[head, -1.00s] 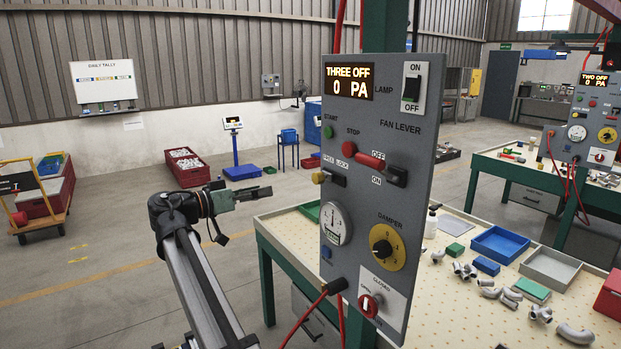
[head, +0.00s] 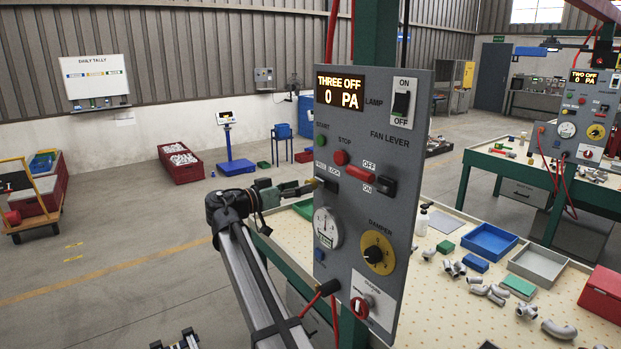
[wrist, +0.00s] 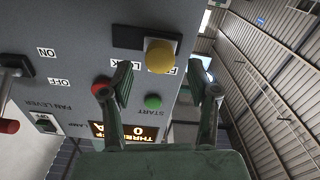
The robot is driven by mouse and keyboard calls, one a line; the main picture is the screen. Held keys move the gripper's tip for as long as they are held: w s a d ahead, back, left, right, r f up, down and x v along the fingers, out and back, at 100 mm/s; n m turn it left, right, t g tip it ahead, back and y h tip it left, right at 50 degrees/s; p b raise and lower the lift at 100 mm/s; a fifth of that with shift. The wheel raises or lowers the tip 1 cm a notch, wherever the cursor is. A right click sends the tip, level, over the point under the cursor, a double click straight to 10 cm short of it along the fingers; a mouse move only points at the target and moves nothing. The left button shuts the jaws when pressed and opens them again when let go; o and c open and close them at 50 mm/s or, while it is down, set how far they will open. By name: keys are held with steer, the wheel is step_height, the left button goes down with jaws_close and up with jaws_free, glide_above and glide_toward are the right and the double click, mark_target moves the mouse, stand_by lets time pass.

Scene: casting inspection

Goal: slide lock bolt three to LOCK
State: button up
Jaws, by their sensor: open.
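Lock bolt three has a yellow knob on a black slotted block (head: 327,184) on the grey panel, with FREE and LOCK printed above it. In the wrist view, upside down, the knob (wrist: 160,56) sits at the FREE end of the black slot (wrist: 135,38). My gripper (head: 303,188) is at the panel's left edge, close to the knob. In the wrist view my gripper (wrist: 159,80) is open, with one finger on each side of the knob in the picture. Contact cannot be told. The left finger partly covers the LOCK label.
The panel display (head: 341,91) reads THREE OFF, 0 PA. Near the bolt are a green start button (head: 321,140), a red stop button (head: 341,157), a red fan lever (head: 360,174) and a pressure gauge (head: 327,228). Free air lies left of the panel.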

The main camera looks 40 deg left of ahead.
mark_target(315, 184)
steer(key=shift+p+x, duration=0.65)
steer(key=shift+x, duration=1.55)
